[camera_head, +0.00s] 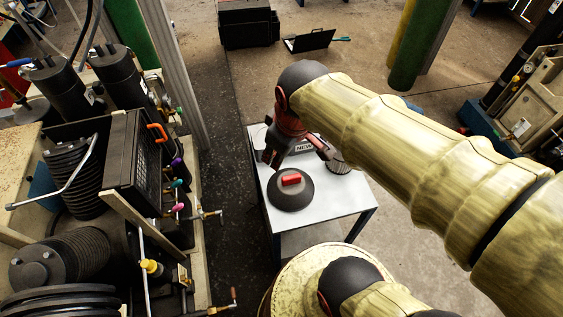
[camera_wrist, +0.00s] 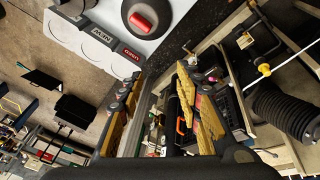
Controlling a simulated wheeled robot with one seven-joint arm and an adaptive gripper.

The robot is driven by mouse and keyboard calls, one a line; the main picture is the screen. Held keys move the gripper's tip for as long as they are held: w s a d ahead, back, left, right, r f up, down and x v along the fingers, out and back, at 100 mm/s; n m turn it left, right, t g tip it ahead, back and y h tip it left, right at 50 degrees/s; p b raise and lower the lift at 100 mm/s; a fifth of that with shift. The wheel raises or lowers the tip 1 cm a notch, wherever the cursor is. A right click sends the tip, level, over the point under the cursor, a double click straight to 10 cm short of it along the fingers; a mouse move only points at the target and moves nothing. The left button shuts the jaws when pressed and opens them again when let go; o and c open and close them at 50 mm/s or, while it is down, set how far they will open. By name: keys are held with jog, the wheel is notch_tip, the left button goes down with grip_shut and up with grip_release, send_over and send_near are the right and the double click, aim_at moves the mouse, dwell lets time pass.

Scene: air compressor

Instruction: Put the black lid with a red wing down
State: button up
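The black lid (camera_head: 290,203) with a red wing (camera_head: 291,180) on top lies flat on a small white table (camera_head: 345,200). In the wrist view the lid (camera_wrist: 127,19) and its red wing (camera_wrist: 140,21) show at the top, partly cut off by the frame edge. My gripper (camera_head: 297,152) hangs over the far part of the table, beyond the lid and apart from it. In the wrist view its two fingers (camera_wrist: 162,100) are spread with nothing held between them.
A dark ribbed cylinder (camera_head: 339,167) stands on the table right of the lid, partly behind my gripper. NEW (camera_wrist: 101,35) and USED (camera_wrist: 132,55) labels are on the tabletop. Compressor machinery (camera_head: 130,170) fills the left side. A black toolbox (camera_head: 248,25) stands on the floor behind.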

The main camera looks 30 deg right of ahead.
jog(key=s+a+r+m+t, duration=0.1)
jog(key=s+a+r+m, duration=0.2)
jog(key=s+m, duration=0.1)
jog(key=shift+s+r+m+t, duration=0.35)
jog(key=shift+s+m+t, duration=0.05)
jog(key=shift+s, duration=0.35)
jog(key=shift+c, duration=0.6)
